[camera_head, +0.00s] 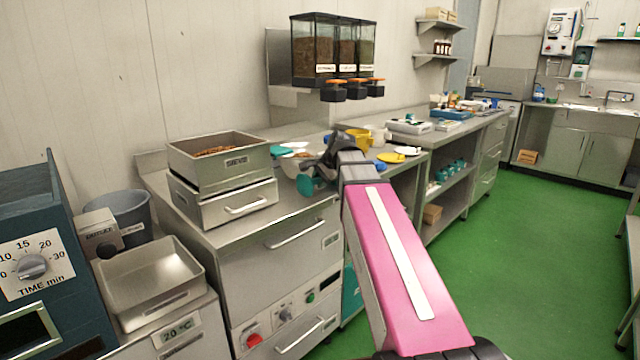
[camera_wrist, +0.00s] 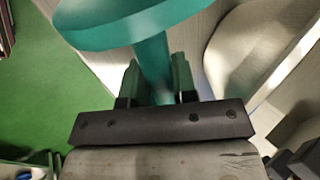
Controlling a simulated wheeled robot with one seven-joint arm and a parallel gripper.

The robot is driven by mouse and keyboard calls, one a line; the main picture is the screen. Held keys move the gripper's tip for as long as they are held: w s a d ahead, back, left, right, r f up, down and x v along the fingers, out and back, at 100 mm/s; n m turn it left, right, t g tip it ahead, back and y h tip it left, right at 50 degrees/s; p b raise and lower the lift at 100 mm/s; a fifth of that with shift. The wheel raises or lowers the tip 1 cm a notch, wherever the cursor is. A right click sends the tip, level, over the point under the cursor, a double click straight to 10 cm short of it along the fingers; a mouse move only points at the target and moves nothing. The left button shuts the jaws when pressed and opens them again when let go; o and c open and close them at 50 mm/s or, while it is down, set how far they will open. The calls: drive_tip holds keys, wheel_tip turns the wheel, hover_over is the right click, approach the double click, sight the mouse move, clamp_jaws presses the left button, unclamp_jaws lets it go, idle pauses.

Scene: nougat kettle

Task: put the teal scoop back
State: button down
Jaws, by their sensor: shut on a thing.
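My gripper (camera_head: 318,168) is shut on a teal piece with a round, flat-looking end and a straight stem, which I take to be the teal scoop (camera_head: 305,186). In the wrist view the stem stands between the two fingers (camera_wrist: 157,82), and the round end of the scoop (camera_wrist: 130,22) is beyond them. In the head view the gripper and scoop are over the front part of the steel counter, in front of a pale bowl (camera_head: 289,167). My wrist hides part of the counter behind it.
A steel sieve box (camera_head: 220,177) stands left on the counter. A dispenser with dark hoppers (camera_head: 335,50) hangs above the back. A yellow container (camera_head: 360,138), yellow disc (camera_head: 391,158) and another teal item (camera_head: 280,150) lie near the gripper. Green floor is clear at right.

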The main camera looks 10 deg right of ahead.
drive_tip(key=shift+f, duration=0.45)
drive_tip(key=c, duration=0.9)
unclamp_jaws()
drive_tip(key=shift+f, duration=0.1)
drive_tip(key=v, duration=1.2)
